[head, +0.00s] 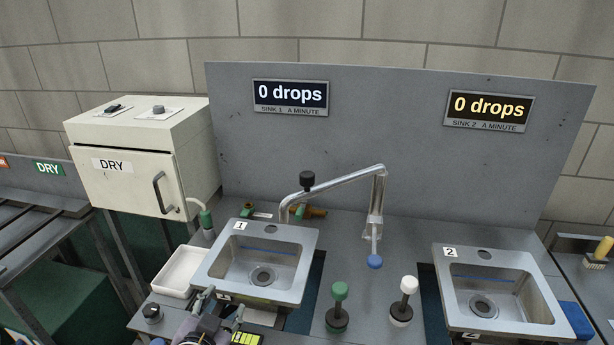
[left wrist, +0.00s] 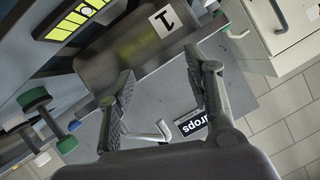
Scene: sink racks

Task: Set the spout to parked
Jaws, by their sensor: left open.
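The spout (head: 335,182) is a silver tube that swings out left from its upright post (head: 376,205). It carries a black knob (head: 307,181), and its bent-down end is at the back edge of the sink 1 basin (head: 250,262). My left gripper (head: 221,306) is low in the head view, at the front edge of sink 1, well apart from the spout. In the left wrist view its two fingers (left wrist: 160,95) are spread with nothing between them. A bent silver tube, apparently the spout (left wrist: 150,132), shows beyond them. My right gripper is not in view.
A green-topped knob (head: 340,291) and a white-topped knob (head: 408,286) stand between sink 1 and sink 2 (head: 495,290). A white tray (head: 178,271) and a DRY cabinet (head: 125,185) are left. Both displays (head: 290,94) read 0 drops.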

